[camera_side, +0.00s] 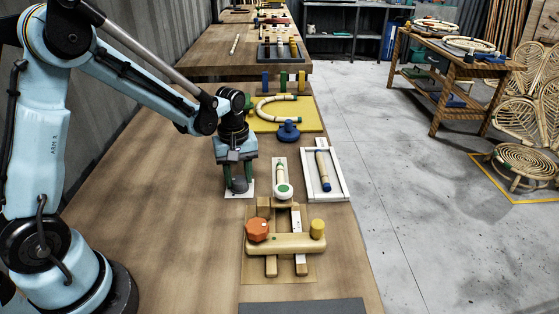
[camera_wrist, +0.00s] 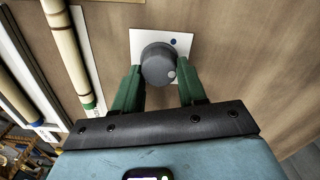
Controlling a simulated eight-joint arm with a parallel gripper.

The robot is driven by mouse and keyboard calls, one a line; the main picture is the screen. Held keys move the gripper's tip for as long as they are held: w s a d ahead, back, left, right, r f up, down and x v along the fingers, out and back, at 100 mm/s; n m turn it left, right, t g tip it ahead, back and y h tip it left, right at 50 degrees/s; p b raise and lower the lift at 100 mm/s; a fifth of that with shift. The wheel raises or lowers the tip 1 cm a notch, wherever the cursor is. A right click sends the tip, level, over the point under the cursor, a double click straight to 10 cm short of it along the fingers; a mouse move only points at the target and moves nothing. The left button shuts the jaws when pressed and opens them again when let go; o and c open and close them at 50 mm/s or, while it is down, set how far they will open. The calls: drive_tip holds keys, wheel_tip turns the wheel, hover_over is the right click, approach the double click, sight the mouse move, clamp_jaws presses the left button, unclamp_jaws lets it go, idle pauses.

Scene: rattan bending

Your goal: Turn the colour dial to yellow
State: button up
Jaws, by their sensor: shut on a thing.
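The colour dial is a round dark grey knob (camera_wrist: 157,62) on a white square plate (camera_wrist: 184,42). A small white mark on the knob is at its lower right in the wrist view. A blue dot (camera_wrist: 173,42) shows on the plate beyond the knob; no yellow mark is visible, and part of the plate is hidden by the knob and fingers. My gripper (camera_wrist: 158,72) has its green fingers on either side of the knob, shut on it. In the side view my gripper (camera_side: 238,180) points down over the plate (camera_side: 248,193), which lies on the wooden table.
Right of the dial are a white slotted holder (camera_side: 282,168) and a white frame (camera_side: 341,177) with a rattan piece. Nearer is a wooden clamp (camera_side: 285,244) with an orange knob (camera_side: 257,229). The table's left is clear.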

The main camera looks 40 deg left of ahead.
sight(240, 179)
drive_tip(key=shift+m, duration=0.3)
drive_tip(key=m, duration=1.1)
drive_tip(key=shift+w+d, duration=0.1)
drive_tip(key=shift+d, duration=0.05)
drive_tip(key=shift+m, duration=0.3)
idle(0.3)
drive_tip(key=o, duration=1.1)
drive_tip(key=shift+c, duration=0.2)
wheel_tip(240, 179, up, 12)
drive_tip(key=shift+r, duration=0.1)
